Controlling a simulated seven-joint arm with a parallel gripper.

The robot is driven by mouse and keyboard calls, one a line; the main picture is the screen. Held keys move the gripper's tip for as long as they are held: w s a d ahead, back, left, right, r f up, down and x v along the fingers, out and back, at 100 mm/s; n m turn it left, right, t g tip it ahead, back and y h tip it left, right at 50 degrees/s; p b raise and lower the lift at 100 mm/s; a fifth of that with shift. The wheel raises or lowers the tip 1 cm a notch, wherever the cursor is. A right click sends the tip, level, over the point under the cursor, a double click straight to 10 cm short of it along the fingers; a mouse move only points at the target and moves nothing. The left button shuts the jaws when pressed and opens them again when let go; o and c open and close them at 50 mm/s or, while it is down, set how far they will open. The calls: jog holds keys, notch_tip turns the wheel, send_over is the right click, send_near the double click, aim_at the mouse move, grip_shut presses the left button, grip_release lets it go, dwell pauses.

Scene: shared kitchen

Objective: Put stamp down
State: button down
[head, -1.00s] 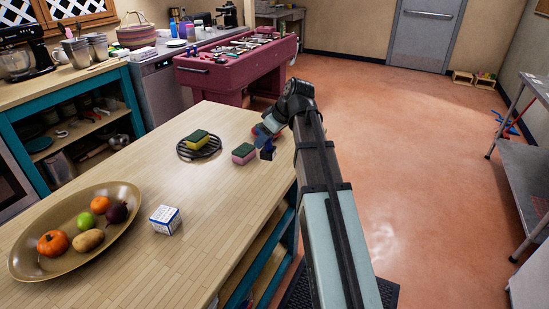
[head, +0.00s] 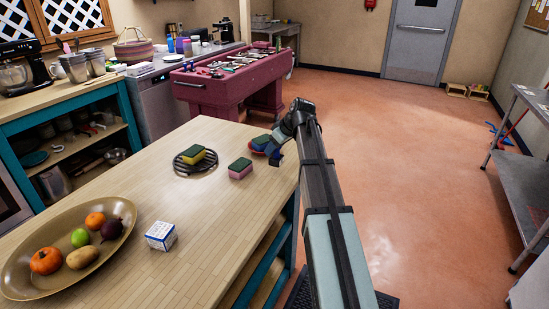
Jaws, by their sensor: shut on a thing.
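My gripper (head: 275,150) is over the far right end of the wooden counter (head: 190,235), just right of a pink and green sponge (head: 240,168). Its jaws are shut on a small dark thing, taken to be the stamp, which is too small and too covered by the gripper to make out. I cannot tell whether it touches the counter top.
A yellow and green sponge lies on a round black rack (head: 182,168). A small red thing (head: 258,143) shows beside my gripper. A white and blue box (head: 160,236) and a fruit bowl (head: 18,285) stand nearer. The counter's front middle is clear.

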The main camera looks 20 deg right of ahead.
aim_at(274, 156)
jog(key=shift+f, duration=1.95)
jog(key=c, duration=0.6)
grip_release()
jog(key=shift+f, duration=0.15)
jog(key=v, duration=1.2)
jog(key=shift+r, duration=0.2)
